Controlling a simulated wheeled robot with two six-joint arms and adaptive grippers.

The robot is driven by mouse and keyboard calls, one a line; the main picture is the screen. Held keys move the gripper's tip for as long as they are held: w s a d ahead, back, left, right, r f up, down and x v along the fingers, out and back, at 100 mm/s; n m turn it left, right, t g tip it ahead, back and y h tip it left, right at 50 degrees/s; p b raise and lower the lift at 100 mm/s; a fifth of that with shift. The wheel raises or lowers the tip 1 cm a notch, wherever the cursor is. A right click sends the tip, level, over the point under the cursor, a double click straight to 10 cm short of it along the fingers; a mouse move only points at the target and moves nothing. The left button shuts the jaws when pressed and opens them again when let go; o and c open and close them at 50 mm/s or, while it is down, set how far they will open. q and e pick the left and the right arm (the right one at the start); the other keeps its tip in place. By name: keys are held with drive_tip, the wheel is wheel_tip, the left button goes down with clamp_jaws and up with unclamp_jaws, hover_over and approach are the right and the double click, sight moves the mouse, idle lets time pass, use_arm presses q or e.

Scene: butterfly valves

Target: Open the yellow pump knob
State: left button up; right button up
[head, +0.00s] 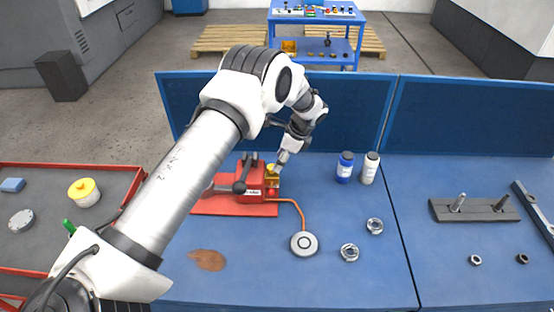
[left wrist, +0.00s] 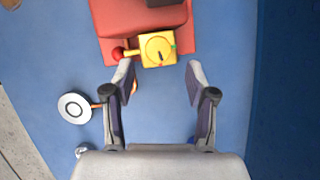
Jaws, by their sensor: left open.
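The red pump (head: 250,183) stands on a red base plate on the blue bench. Its yellow part (head: 272,170) is at the right end, partly hidden by my left gripper (head: 283,160). In the left wrist view the yellow part (left wrist: 151,60) is a square block with a round yellow dial (left wrist: 158,48) on top and a small red ball (left wrist: 118,53) on its left side. My left gripper (left wrist: 159,75) is open and empty, its fingertips apart on either side and just short of the block. I cannot tell whether a fingertip touches it. My right gripper is not in view.
A copper-coloured hose runs from the pump to a round grey disc (head: 304,244). Two metal nuts, a blue bottle (head: 345,167) and a white bottle (head: 369,168) stand to the right. A blue panel (head: 350,115) rises behind. A red-rimmed tray (head: 70,165) is at left.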

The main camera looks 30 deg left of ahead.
sight(271, 167)
use_arm(q)
drive_tip(key=shift+s+a+f+p, duration=0.2)
drive_tip(key=shift+s+a+f, duration=0.1)
drive_tip(key=shift+a+f, duration=0.25)
drive_tip(key=shift+s+a+f+p, duration=0.15)
drive_tip(key=shift+s+a+f, duration=0.2)
drive_tip(key=shift+f, duration=0.25)
drive_tip(key=shift+w+d, duration=0.15)
drive_tip(key=shift+w, duration=0.05)
drive_tip(key=shift+w+d, duration=0.1)
drive_tip(key=c, duration=1)
clamp_jaws()
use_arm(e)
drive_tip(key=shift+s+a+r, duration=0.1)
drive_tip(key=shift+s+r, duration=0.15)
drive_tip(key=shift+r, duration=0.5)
